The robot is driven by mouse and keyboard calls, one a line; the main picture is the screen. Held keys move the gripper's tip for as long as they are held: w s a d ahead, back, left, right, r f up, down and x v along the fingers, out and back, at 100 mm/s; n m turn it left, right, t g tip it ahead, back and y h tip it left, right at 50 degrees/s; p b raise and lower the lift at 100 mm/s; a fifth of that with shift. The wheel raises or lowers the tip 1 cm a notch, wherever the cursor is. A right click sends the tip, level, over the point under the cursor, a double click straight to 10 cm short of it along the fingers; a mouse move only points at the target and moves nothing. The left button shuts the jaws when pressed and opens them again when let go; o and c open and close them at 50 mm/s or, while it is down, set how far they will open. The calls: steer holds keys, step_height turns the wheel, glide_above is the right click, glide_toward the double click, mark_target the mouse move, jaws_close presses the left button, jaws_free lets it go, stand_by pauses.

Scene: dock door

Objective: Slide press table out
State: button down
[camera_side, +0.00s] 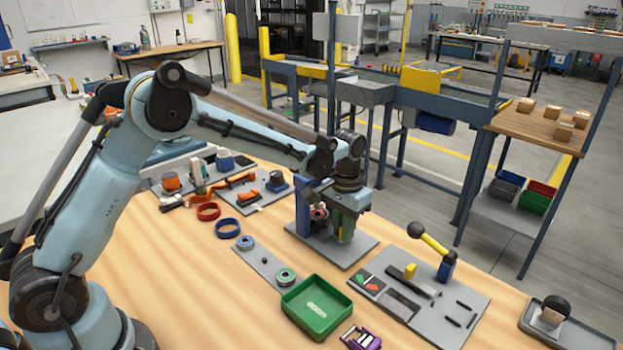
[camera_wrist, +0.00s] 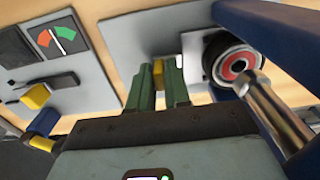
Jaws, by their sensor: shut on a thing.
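The press has a blue frame (camera_side: 303,213) on a grey base plate (camera_side: 352,252) near the table's far edge. My gripper (camera_side: 343,236) is low at the press's right side, fingers pointing down. In the wrist view, the green fingers of my gripper (camera_wrist: 160,85) are shut on a small yellow grip (camera_wrist: 158,68) beside the light grey press table (camera_wrist: 193,60). A round part with a red centre (camera_wrist: 232,66) sits by the press table, close to the silver ram (camera_wrist: 270,105). The fingers hide part of the grip, and my arm hides the press's upper part in the side view.
A green tray (camera_side: 317,308) and a grey strip with rings (camera_side: 263,264) lie in front. Bare wood shows at the left front.

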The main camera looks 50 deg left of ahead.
steer(key=d, duration=0.9)
steer(key=shift+d, duration=0.3)
steer(key=c, duration=1.2)
jaws_free()
steer(key=shift+o, duration=0.2)
steer(key=shift+r, duration=0.55)
step_height(320, 180, up, 11)
